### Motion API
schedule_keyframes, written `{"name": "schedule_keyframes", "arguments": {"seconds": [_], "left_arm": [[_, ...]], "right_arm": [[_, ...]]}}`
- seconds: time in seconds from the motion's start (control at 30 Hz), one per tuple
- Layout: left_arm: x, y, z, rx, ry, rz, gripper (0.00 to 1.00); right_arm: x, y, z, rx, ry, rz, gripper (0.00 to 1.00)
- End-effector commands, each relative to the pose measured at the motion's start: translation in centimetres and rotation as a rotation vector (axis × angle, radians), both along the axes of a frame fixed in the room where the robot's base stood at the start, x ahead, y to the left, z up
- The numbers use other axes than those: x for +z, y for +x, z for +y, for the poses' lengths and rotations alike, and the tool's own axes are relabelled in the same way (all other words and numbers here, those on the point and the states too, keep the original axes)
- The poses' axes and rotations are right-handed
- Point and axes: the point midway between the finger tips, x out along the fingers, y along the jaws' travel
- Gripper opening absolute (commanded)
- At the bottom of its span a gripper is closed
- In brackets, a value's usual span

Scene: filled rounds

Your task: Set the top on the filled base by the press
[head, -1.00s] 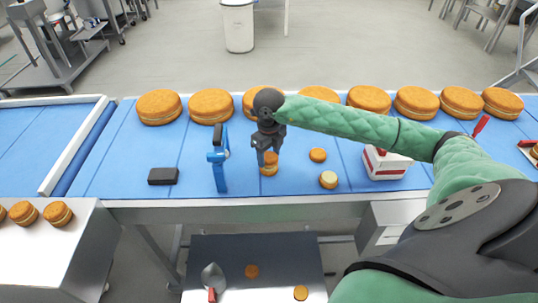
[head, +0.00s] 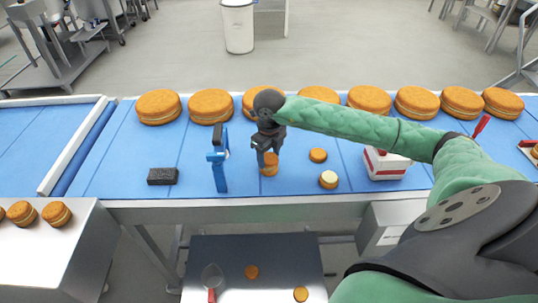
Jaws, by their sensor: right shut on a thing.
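My right gripper (head: 268,163) points down over the blue belt, its fingers shut on a small golden-brown round top (head: 271,158). A round base (head: 269,172) shows directly below the top, on the belt; the fingers partly hide both, and I cannot tell whether top and base touch. The blue upright press (head: 219,172) stands just left of the gripper. Another base with pale filling (head: 328,180) lies to the right, and a loose golden round (head: 318,155) lies behind it. My left gripper is not in view.
Several large filled cakes (head: 159,107) line the belt's far side. A dark block (head: 162,176) lies left of the press. A white and red box (head: 386,165) stands right. Small rounds (head: 252,272) and a scoop (head: 212,277) lie on the lower shelf.

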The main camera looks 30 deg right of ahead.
Motion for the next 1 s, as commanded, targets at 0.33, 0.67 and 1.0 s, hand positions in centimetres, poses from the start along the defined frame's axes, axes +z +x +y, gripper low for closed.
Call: {"name": "schedule_keyframes", "arguments": {"seconds": [0.33,0.67,1.0], "left_arm": [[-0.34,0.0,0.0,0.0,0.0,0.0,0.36],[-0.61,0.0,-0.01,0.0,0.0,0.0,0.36],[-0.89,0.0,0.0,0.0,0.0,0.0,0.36]], "right_arm": [[-0.38,0.01,-0.01,0.0,0.0,0.0,0.45],[-0.69,0.01,-0.01,0.0,0.0,0.0,0.45],[-1.02,0.01,-0.01,0.0,0.0,0.0,0.45]]}}
